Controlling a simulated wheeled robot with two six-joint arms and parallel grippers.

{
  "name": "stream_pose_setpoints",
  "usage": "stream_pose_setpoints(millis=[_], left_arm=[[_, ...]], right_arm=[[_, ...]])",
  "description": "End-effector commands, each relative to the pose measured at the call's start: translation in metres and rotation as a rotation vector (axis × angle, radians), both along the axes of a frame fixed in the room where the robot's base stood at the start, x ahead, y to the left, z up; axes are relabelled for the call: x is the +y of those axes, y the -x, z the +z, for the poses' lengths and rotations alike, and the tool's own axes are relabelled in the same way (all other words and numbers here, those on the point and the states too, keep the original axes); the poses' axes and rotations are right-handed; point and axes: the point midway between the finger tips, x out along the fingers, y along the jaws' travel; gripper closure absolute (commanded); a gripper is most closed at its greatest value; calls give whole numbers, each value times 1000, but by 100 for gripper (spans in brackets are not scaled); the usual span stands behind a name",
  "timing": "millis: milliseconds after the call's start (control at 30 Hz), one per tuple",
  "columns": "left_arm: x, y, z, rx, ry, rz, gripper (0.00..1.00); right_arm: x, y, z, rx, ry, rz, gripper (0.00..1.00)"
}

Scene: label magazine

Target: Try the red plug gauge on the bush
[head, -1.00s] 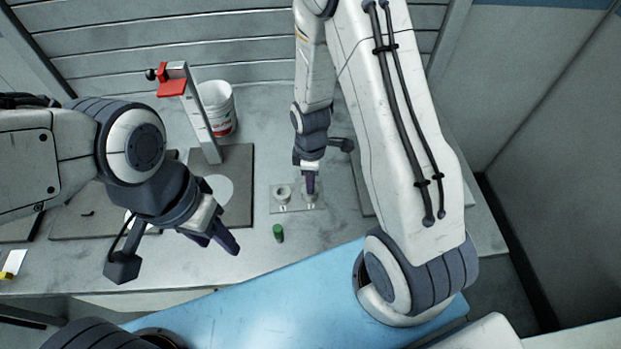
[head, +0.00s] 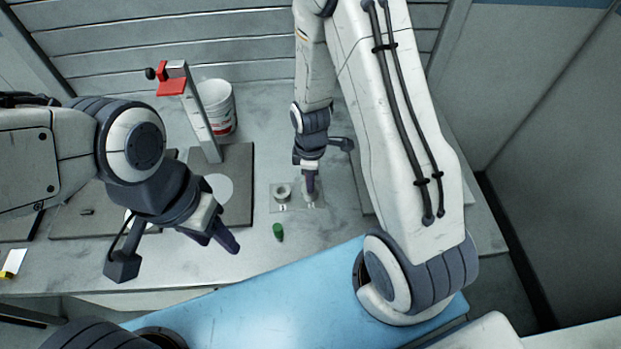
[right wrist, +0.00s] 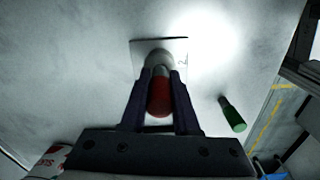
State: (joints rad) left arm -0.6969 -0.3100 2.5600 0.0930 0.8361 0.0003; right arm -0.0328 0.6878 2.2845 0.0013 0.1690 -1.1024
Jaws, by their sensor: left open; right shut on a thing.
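My right gripper (head: 310,186) is shut on the red plug gauge (right wrist: 159,96), whose red handle shows between the fingers in the right wrist view. The gauge points at a pale bush (right wrist: 160,57) on a light plate (right wrist: 139,49) marked with a dark figure, seemingly 2. Whether its tip is inside the bush or just above it, I cannot tell. In the head view the fingers mostly hide this spot. Another grey ring-shaped bush (head: 283,190) stands just to the left. My left gripper (head: 226,243) is open and empty over the table's left front.
A green plug gauge (head: 278,232) is on the table in front of the bushes. A stand with a red clamp (head: 172,87) and a white bucket (head: 217,108) are behind, left of centre. Dark mats (head: 238,160) lie on the left. The table between the mats and bushes is clear.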

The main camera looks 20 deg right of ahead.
Motion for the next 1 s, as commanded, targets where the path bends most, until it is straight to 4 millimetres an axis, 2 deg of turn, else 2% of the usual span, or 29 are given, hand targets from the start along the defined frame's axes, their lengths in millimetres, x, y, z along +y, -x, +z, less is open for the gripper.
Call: stream_pose_setpoints(millis=[1000], left_arm=[[0, 0, -6, 0, 0, 0, 50]], right_arm=[[0, 0, -8, -1, 0, 0, 100]])
